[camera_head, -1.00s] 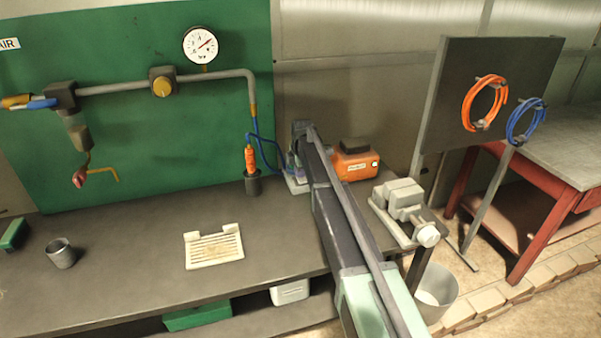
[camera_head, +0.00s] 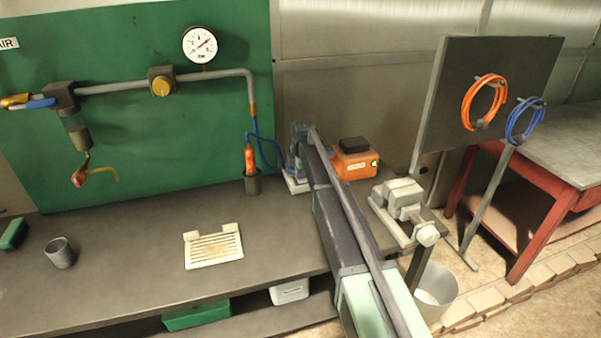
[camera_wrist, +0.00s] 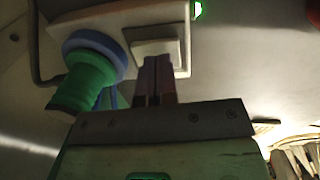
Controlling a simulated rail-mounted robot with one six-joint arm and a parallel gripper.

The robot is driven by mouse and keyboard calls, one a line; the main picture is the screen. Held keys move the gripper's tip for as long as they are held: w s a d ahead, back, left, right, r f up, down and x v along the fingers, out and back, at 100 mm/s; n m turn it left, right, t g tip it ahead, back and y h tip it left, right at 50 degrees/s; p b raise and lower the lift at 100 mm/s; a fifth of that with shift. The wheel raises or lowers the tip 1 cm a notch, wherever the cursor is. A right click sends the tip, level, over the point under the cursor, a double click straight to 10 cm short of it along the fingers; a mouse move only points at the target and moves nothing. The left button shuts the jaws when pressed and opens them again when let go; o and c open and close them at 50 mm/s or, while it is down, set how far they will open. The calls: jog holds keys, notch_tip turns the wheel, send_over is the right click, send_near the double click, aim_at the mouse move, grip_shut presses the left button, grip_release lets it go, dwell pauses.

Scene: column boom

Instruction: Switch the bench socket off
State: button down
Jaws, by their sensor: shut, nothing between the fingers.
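The bench socket (camera_wrist: 70,22) is a pale box at the top of the wrist view. A blue round outlet (camera_wrist: 92,45) on it has a green plug (camera_wrist: 85,80) in it. To the right is a white rocker switch (camera_wrist: 157,47), and a small green light (camera_wrist: 198,9) glows at the box's edge. My gripper (camera_wrist: 158,60) is shut and empty, its fingertips over the switch's lower part; I cannot tell whether they touch it. In the head view my arm hides most of the socket; its pale edge (camera_head: 296,186) shows at the back of the bench.
An orange box (camera_head: 355,166) stands right of my arm, near a grey vise (camera_head: 400,205). Left are an orange-handled tool in a dark holder (camera_head: 251,180), a slotted white tray (camera_head: 213,250) and a grey cup (camera_head: 60,253). The bench left of the tray is mostly clear.

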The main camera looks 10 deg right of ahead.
jog(key=shift+r, duration=0.1)
notch_tip(320, 180, up, 14)
jog(key=s+p, duration=0.1)
jog(key=p, duration=1.3)
jog(key=shift+s, duration=0.35)
jog(key=shift+d, duration=0.1)
jog(key=b, duration=1.4)
send_near(302, 182)
jog(key=w+f, duration=0.1)
jog(key=f, duration=0.1)
jog(key=w+f, duration=0.3)
jog(key=f, duration=0.2)
jog(key=shift+w, duration=0.3)
